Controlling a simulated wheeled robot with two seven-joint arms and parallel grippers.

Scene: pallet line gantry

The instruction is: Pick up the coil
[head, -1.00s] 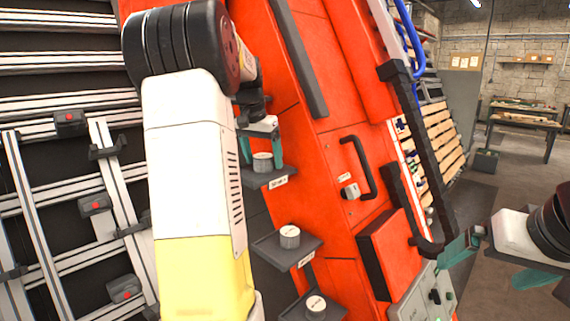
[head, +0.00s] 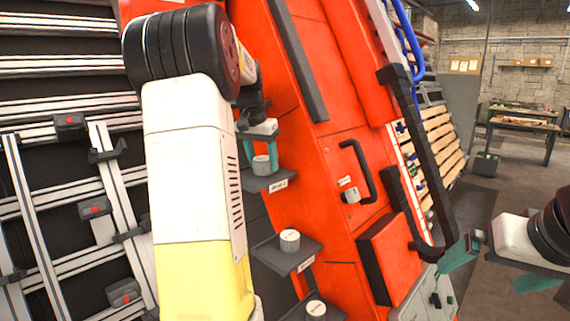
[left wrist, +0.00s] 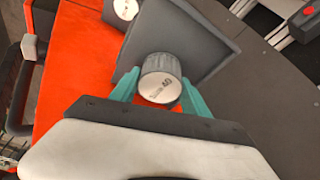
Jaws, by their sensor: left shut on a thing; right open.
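Several grey cylindrical coils with pale printed tops stand on small dark shelves beside the red machine. The coil on the upper shelf (head: 270,181) is between the teal fingers of my left gripper (head: 261,154). In the left wrist view this coil (left wrist: 160,78) sits between both fingertips, its label facing the camera. My left gripper is shut on it. The coil appears upright at the shelf plate; I cannot tell whether it touches it. A second coil (head: 290,240) and a third coil (head: 316,309) stand on lower shelves. My right gripper (head: 495,271) is open and empty at the right.
The red cabinet (head: 335,130) with a dark door handle (head: 360,170) stands just right of the shelves. A dark rail frame (head: 425,160) stands between it and my right gripper. Aluminium racking (head: 60,180) fills the left. Open floor lies at the right.

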